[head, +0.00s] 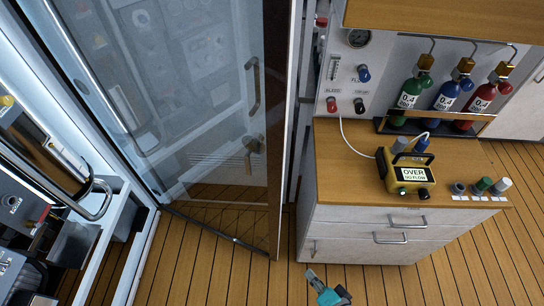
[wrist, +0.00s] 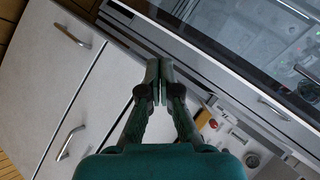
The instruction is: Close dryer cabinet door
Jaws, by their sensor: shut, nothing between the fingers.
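The dryer cabinet door (head: 195,80) is a large framed glass panel that fills the left middle of the head view. It stands open at an angle, its right frame close to the counter unit. A vertical bar handle (head: 254,86) sits near that right edge. The glass door also shows at the upper right of the wrist view (wrist: 255,45), tilted and reflective. My gripper (head: 311,276) is at the bottom of the head view, in front of the drawers and right of the door's lower corner. In the wrist view its fingertips (wrist: 160,66) are together and empty, apart from the door.
A drawer unit (head: 345,222) with a wooden top stands right of the door. It carries a yellow meter (head: 407,176), gas bottles in a rack (head: 437,127) and several small caps. A metal rail and equipment stand at the far left. The wooden floor (head: 205,270) is clear in front.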

